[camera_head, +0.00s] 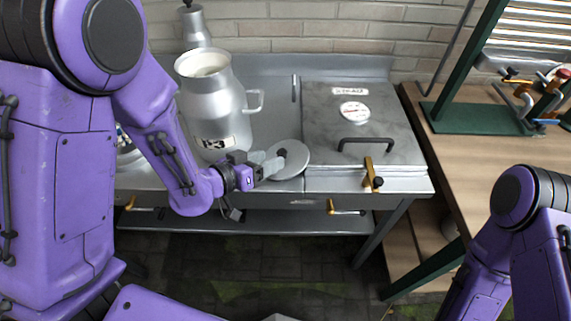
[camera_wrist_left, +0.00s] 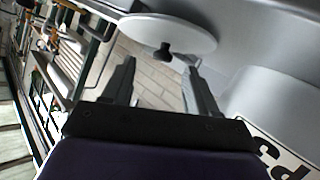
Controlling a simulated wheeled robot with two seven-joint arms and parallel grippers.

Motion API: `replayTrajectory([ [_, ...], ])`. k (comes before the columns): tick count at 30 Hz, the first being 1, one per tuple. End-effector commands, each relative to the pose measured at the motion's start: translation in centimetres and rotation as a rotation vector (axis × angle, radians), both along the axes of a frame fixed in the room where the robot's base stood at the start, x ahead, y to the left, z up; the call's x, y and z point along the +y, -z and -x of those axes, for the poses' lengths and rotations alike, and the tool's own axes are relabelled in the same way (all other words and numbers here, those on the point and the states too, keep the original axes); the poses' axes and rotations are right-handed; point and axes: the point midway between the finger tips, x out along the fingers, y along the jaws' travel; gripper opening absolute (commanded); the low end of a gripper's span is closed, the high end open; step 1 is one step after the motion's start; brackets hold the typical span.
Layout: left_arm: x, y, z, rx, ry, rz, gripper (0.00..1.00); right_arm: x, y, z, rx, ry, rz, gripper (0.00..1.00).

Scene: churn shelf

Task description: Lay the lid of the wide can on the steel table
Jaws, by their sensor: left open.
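The wide can (camera_head: 215,105) is a grey metal churn with a side handle and a P-3 label. It stands upright on the steel table (camera_head: 165,178) with its mouth uncovered; its side and label also show in the left wrist view (camera_wrist_left: 275,100). The round grey lid (camera_head: 294,165) with a black knob appears to lie flat, knob up, on the table right of the can; it also shows in the left wrist view (camera_wrist_left: 185,32). My left gripper (camera_head: 272,162) is open and empty, its fingertips close to the knob and apart from it. My right gripper is out of view.
A narrower can (camera_head: 195,28) stands behind the wide can. A brick wall (camera_head: 330,30) closes the back. A wooden bench (camera_head: 465,165) with tools stands at right.

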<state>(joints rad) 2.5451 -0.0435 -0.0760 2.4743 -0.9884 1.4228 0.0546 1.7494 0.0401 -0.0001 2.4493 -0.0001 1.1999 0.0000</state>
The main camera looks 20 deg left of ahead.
Motion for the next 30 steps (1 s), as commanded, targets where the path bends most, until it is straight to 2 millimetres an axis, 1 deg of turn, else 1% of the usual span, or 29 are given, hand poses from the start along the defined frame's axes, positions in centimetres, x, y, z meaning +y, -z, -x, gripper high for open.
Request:
replayTrajectory([
  [1, -0.2, -0.1, -0.7, 0.002, 0.002, -0.001, 0.58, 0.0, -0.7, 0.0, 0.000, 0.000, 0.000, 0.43],
  [3, -0.5, 0.3, -2.0, 0.004, 0.002, 0.000, 0.58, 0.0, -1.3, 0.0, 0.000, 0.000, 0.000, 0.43],
  [6, -1.1, 1.0, -3.4, 0.003, 0.001, -0.001, 0.58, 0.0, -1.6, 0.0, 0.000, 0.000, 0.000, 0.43],
  [9, -1.5, 1.3, -4.0, 0.001, 0.000, 0.000, 0.58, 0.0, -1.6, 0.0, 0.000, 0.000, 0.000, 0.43],
  [15, -1.6, 1.4, -4.1, 0.002, -0.001, 0.001, 0.58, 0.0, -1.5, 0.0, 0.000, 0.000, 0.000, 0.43],
  [17, -1.5, 1.4, -4.1, 0.002, -0.001, 0.001, 0.39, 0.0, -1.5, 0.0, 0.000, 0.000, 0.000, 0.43],
  [18, -1.5, 1.4, -4.1, 0.002, -0.001, 0.001, 0.26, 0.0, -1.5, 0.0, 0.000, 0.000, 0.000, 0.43],
  [20, -1.5, 1.4, -4.1, 0.002, -0.001, 0.001, 0.06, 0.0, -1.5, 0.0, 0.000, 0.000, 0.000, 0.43],
  [21, -1.5, 1.4, -4.1, 0.002, -0.001, 0.001, 0.00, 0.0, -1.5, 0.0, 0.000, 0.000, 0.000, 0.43],
  [30, -1.6, 1.2, -4.1, 0.002, 0.000, 0.001, 0.00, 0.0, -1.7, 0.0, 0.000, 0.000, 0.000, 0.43],
])
